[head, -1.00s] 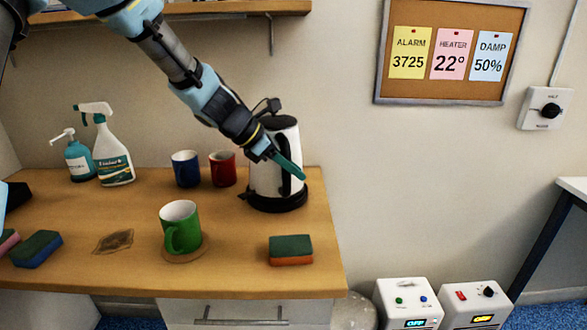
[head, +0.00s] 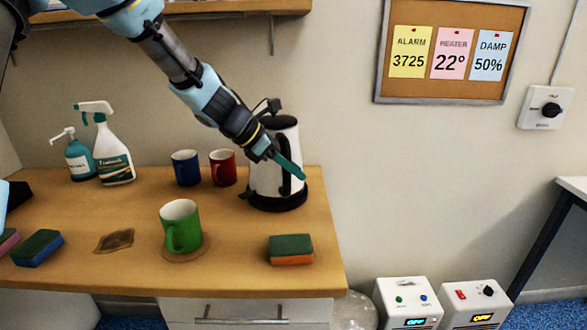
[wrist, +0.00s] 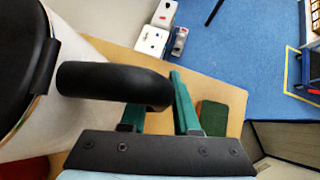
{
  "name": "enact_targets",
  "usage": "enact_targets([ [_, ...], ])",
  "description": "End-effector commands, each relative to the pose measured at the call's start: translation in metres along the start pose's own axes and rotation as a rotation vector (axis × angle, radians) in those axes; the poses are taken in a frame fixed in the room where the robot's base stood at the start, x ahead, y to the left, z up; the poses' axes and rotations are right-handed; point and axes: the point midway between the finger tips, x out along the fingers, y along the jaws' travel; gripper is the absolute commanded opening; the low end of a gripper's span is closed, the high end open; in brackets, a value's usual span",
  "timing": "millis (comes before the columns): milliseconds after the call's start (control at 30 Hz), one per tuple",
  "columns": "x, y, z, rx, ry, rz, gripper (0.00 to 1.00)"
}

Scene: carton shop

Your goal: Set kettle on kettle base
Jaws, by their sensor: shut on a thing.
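The white kettle with a black lid (head: 263,183) stands upright at the back right of the wooden counter. Its bottom meets the black kettle base (head: 278,204), with no gap that I can see. My gripper (head: 290,168), with green fingers, is in front of the kettle and hides part of it. In the wrist view my gripper (wrist: 160,98) is shut on the kettle's black handle (wrist: 110,84), with its end between the fingers. The kettle's white side (wrist: 75,50) fills the left of that view.
A blue mug (head: 186,169) and a red mug (head: 222,168) stand just left of the kettle. A green mug (head: 182,228) is on a coaster in front. A green-and-orange sponge (head: 291,250) lies near the front edge. A shelf (head: 200,8) hangs above.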

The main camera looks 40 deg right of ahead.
Motion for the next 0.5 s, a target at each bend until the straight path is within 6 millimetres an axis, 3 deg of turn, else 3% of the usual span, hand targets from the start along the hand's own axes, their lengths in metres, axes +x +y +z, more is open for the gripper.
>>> enact_targets([
  [500,0.0055,0.001,-0.0047,0.003,-0.002,0.002,0.0],
])
